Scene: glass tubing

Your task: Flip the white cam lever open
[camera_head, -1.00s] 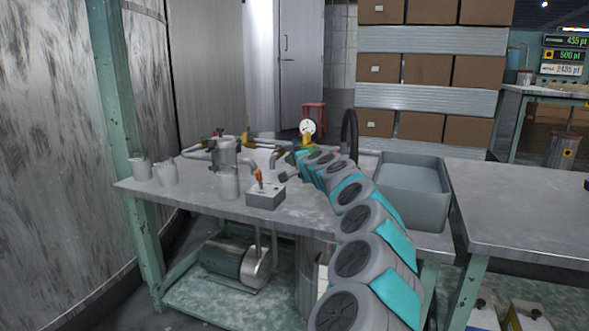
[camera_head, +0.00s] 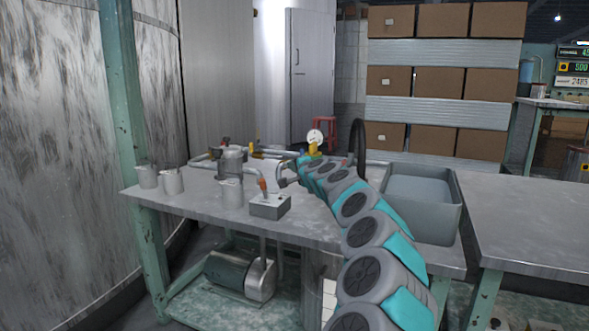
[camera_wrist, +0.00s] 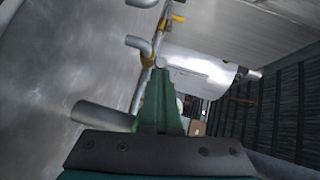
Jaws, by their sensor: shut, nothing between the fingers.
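My gripper (camera_wrist: 160,78) shows in the wrist view as two green fingers closed together, with nothing seen between them. Its tips lie beside a thin metal pipe (camera_wrist: 143,85) with yellow fittings. A yellow handle (camera_wrist: 178,18) is at the top, beyond the tips. I cannot pick out the white cam lever for certain in either view. In the head view my arm reaches over the bench to the glass and metal tubing (camera_head: 203,156) at its back. My fingers are too small or hidden to make out there.
The workbench (camera_head: 315,222) carries metal jugs (camera_head: 172,182), a grey switch box (camera_head: 269,207) and a pressure gauge (camera_head: 315,136). A grey tub (camera_head: 420,212) stands right of my arm. A second table (camera_head: 530,235) is bare at the right.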

